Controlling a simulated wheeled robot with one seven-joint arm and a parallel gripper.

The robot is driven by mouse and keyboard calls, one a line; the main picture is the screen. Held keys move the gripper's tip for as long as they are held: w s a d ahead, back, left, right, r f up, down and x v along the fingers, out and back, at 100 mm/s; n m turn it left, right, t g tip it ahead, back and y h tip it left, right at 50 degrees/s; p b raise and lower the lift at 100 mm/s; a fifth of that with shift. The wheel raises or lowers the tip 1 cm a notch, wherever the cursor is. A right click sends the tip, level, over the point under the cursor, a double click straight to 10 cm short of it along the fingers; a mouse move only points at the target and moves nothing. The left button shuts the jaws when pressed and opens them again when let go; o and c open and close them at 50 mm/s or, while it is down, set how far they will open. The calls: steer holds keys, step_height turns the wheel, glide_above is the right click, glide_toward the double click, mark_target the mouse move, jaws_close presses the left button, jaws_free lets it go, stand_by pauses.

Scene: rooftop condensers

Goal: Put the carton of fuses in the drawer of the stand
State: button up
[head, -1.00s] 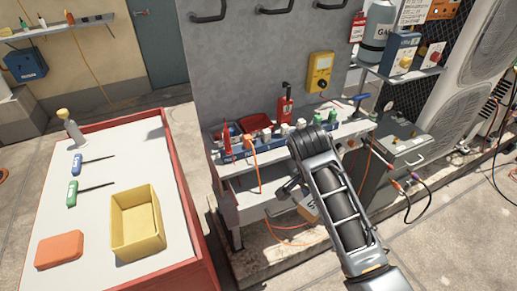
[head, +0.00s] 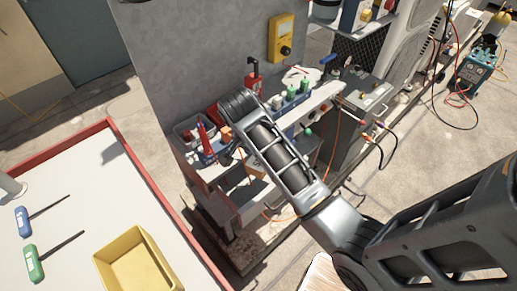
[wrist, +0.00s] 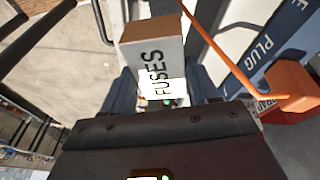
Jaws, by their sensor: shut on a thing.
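The carton of fuses (wrist: 154,62) is a small box with a tan top and a pale side lettered FUSES. My gripper (wrist: 162,88) is shut on it, with a dark blue finger on either side in the wrist view. In the head view the carton (head: 257,169) shows only in part behind my arm, which also hides most of my gripper. The carton appears to be above the stand's drawer (head: 262,205), which is pulled out toward the front left. The drawer's inside is partly hidden, and I cannot tell the carton's height above it.
The stand's top holds a blue rail (wrist: 262,50) with bottles and tools, close beside the carton. An orange cord (wrist: 207,25) hangs near the carton.

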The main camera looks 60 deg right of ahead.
mark_target(253, 161)
steer(key=shift+f+b, duration=1.85)
steer(key=shift+f, duration=0.55)
steer(key=shift+f+b, duration=1.25)
steer(key=shift+f, duration=1.45)
steer(key=o, duration=1.1)
steer(key=shift+o, duration=0.3)
steer(key=v, duration=0.8)
steer(key=shift+d, duration=0.1)
